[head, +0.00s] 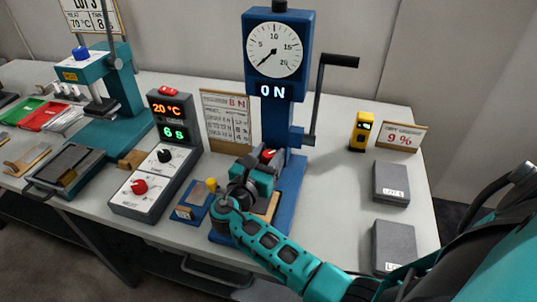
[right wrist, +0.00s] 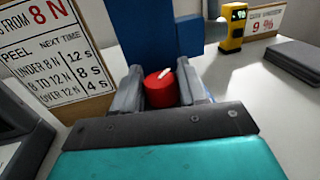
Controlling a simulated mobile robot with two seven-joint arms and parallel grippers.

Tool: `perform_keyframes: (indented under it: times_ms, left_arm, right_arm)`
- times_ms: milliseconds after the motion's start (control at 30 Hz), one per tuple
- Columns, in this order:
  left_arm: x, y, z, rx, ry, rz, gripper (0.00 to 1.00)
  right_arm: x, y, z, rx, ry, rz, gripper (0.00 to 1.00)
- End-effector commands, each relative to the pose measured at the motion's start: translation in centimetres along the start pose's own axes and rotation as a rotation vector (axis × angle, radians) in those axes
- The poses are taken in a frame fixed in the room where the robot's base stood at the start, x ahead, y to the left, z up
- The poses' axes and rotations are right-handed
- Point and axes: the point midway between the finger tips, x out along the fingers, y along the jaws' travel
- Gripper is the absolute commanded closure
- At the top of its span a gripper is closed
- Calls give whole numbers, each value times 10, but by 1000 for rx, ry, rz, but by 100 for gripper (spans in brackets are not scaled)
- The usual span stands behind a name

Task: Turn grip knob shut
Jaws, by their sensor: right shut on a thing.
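The grip knob is a red round knob with a white pointer mark, shown in the right wrist view (right wrist: 158,92). It sits low on the blue column of the gauge stand (head: 275,125), and a bit of its red shows in the head view (head: 268,154). My right gripper (right wrist: 161,90) is shut on this knob, with one grey finger on each side. The white mark tilts up and to the right in the wrist view. In the head view my right gripper (head: 264,160) partly hides the knob and the stand's base. My left gripper is not in view.
The stand's dial (head: 275,49) has a display reading "0N". A black crank (head: 340,61) sticks out right. A control box (head: 158,160) with red and black knobs stands left. A yellow device (head: 361,131) and grey blocks (head: 391,183) are right.

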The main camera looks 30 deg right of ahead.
Motion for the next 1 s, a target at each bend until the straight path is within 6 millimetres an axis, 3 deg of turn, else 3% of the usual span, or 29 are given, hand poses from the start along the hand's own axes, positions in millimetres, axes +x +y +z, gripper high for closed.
perform_keyframes:
  times_ms: [133, 167, 367, 733, 1000]
  left_arm:
    - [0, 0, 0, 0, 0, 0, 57]
    - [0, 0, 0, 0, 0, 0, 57]
    - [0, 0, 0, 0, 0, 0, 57]
    - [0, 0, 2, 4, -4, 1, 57]
    - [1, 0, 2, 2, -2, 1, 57]
  right_arm:
    - [1, 0, 1, 2, -1, 0, 88]
    - [1, 0, 1, 2, -1, 0, 57]
    - [1, 0, 1, 1, -1, 0, 38]
    - [1, -1, 0, -1, -2, 38, 38]
    - [1, -3, 0, -4, -5, 293, 38]
